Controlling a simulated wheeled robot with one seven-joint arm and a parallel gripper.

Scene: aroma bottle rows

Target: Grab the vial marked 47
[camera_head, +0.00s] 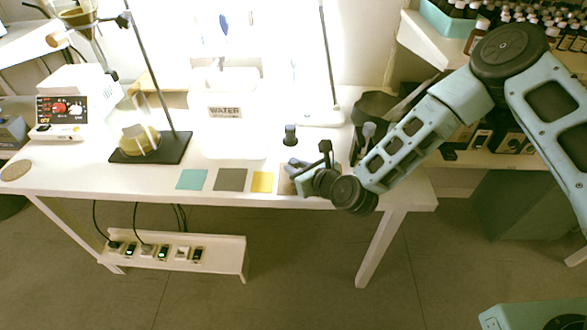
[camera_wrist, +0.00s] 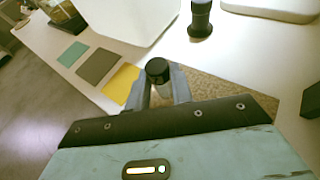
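My gripper (camera_wrist: 160,88) has its two grey fingers on either side of a small vial with a black cap (camera_wrist: 158,70). The frames do not clearly show whether the fingers press on it, and its label is hidden. In the head view my gripper (camera_head: 296,168) is low over the front of the white table, right of the yellow square. A second dark vial (camera_head: 290,135) stands upright behind it; it also shows in the wrist view (camera_wrist: 200,18). I can read no number on either vial.
A brown speckled mat (camera_wrist: 235,95) lies by my gripper. Teal (camera_head: 192,179), grey (camera_head: 230,180) and yellow (camera_head: 262,182) squares lie to the left. A WATER container (camera_head: 225,130) and a stand base (camera_head: 318,117) are behind. Many bottles (camera_head: 535,20) fill the right shelf.

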